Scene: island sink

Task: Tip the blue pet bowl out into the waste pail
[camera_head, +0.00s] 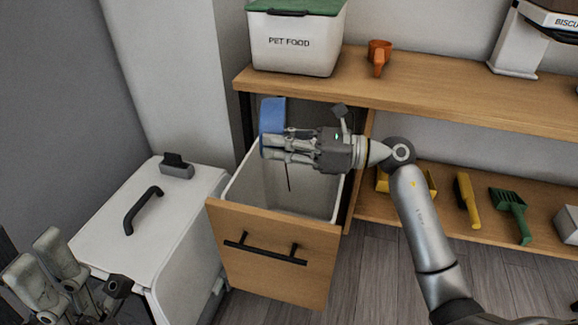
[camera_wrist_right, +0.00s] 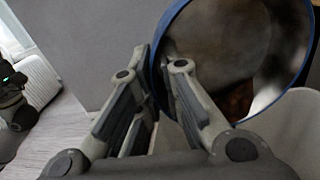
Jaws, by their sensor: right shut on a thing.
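The blue pet bowl (camera_head: 272,113) is up on its side above the waste pail. My right gripper (camera_head: 268,148) is shut on its rim. In the right wrist view the bowl's open mouth (camera_wrist_right: 215,40) shows a blue rim, a grey inside and something brown low down. The waste pail (camera_head: 328,190) is a white bin in a pulled-out wood-fronted drawer (camera_head: 270,265). A thin dark streak hangs below the gripper, over the pail; I cannot tell what it is. My left gripper (camera_head: 48,270) is at the lower left, open and away from the bowl.
A white lidded box (camera_head: 145,225) with a black handle stands left of the drawer. Above are a wooden counter (camera_head: 440,95), the pet food bin (camera_head: 295,45) and an orange scoop (camera_head: 379,52). A yellow brush (camera_head: 467,200) and green scoop (camera_head: 511,212) lie on the lower shelf.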

